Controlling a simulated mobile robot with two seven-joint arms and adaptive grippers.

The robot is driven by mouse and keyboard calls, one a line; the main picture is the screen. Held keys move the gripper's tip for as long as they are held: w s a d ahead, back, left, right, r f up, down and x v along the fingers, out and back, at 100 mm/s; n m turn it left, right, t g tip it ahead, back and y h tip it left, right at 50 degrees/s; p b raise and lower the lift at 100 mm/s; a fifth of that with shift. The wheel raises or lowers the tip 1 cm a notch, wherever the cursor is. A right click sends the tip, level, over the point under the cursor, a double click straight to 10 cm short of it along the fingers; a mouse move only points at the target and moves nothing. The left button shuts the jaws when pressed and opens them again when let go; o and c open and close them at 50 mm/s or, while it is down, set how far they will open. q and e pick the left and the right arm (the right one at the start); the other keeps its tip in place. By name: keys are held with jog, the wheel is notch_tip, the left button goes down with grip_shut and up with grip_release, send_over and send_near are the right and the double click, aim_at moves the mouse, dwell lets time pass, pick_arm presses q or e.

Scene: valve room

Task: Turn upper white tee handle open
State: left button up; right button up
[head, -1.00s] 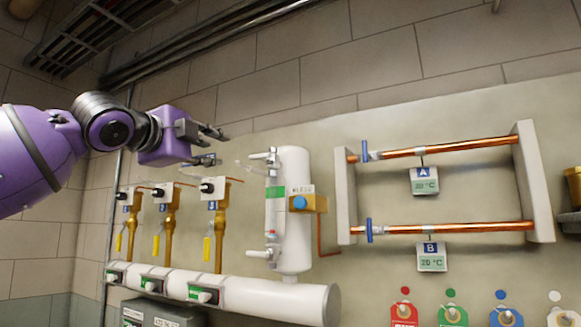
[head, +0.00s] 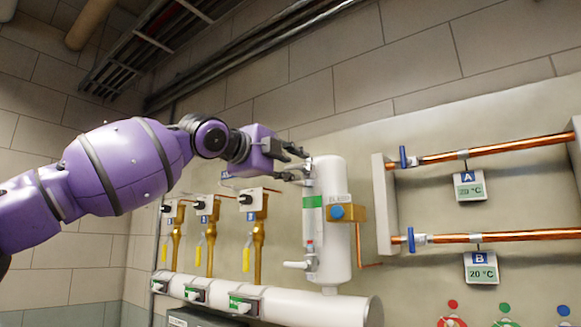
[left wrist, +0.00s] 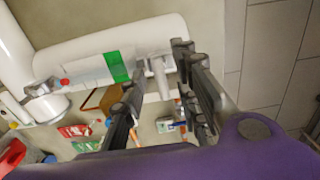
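The upper white tee handle (left wrist: 159,76) sits at the top end of the sight glass, beside its green band, and lies between my left gripper's fingertips in the left wrist view. My left gripper (head: 297,162) is open, with a finger on either side of the handle. I cannot tell whether either finger touches it. In the head view the fingers mostly hide the handle. The white cylinder (head: 333,225) carries the sight glass (head: 310,215). The lower white tee handle (head: 297,265) sticks out to the left near its bottom. My right gripper is not in view.
Several brass valves with yellow handles (head: 211,252) stand to the left above a white pipe (head: 300,307). Copper pipes (head: 510,146) with blue handles are to the right.

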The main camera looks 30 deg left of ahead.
pick_arm(q)
jog(key=shift+s+r, duration=0.1)
jog(key=shift+d, duration=0.15)
jog(key=shift+c, duration=0.7)
grip_shut()
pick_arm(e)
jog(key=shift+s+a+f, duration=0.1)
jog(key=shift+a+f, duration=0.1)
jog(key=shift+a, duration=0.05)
